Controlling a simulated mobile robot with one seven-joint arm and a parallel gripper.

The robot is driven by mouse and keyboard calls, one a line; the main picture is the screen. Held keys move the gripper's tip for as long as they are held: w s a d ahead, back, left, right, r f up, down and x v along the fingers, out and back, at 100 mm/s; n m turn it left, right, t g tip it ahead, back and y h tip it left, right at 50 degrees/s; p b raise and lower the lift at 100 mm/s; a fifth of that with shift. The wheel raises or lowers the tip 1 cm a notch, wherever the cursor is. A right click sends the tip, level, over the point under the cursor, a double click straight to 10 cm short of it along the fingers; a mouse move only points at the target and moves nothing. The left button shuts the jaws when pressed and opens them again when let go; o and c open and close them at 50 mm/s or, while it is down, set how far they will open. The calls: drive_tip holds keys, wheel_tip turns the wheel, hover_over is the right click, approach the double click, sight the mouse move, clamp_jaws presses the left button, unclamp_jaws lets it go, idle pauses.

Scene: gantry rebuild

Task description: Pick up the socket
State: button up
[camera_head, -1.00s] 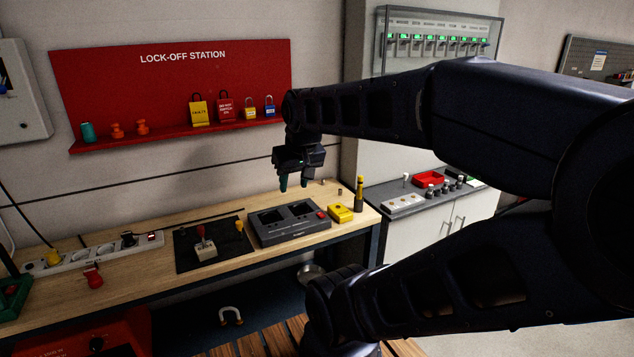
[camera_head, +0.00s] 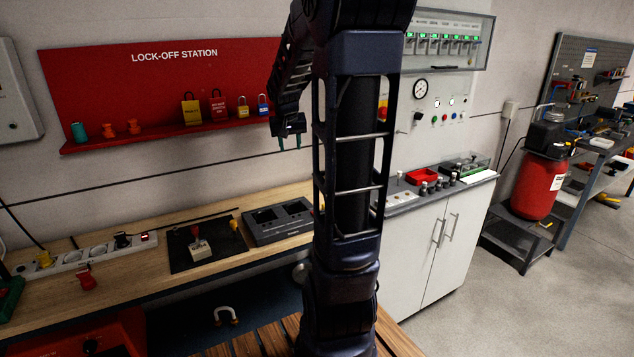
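I cannot single out the socket for certain. A row of small dark knobbed pieces (camera_head: 432,186) stands on the grey cabinet top (camera_head: 402,207) at right, and they are too small to identify. A white power strip (camera_head: 72,262) with outlets lies on the wooden bench (camera_head: 147,280) at left. My gripper (camera_head: 290,142) points down, open and empty, with a gap between its teal-tipped fingers. It hangs in the air in front of the right end of the red lock-off board (camera_head: 170,85), above the bench. My arm hides the right end of the bench.
A grey two-bay unit (camera_head: 262,240) and a black mat (camera_head: 180,264) with a red-knobbed lever lie below the gripper. Padlocks (camera_head: 191,110) sit on the red shelf. A red tray (camera_head: 422,175) is on the cabinet.

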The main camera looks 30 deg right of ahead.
drive_tip(key=w+d+f+m, duration=0.1)
drive_tip(key=w+d+f, duration=0.5)
drive_tip(key=f, duration=0.1)
drive_tip(key=w+d+f+m, duration=0.1)
drive_tip(key=w+d+f, duration=0.6)
drive_tip(key=w+d+f+m, duration=0.1)
drive_tip(key=w+d+f, duration=0.5)
drive_tip(key=f, duration=0.1)
drive_tip(key=shift+w+d+f, duration=0.1)
drive_tip(key=shift+w+d, duration=0.25)
drive_tip(key=shift+d, duration=0.05)
drive_tip(key=shift+s+x, duration=0.2)
drive_tip(key=shift+x, duration=0.65)
drive_tip(key=shift+s+x, duration=0.15)
drive_tip(key=shift+x, duration=0.75)
drive_tip(key=shift+s+x, duration=0.2)
drive_tip(key=shift+x, duration=0.65)
drive_tip(key=shift+d+f, duration=0.1)
drive_tip(key=shift+f, duration=0.05)
clamp_jaws()
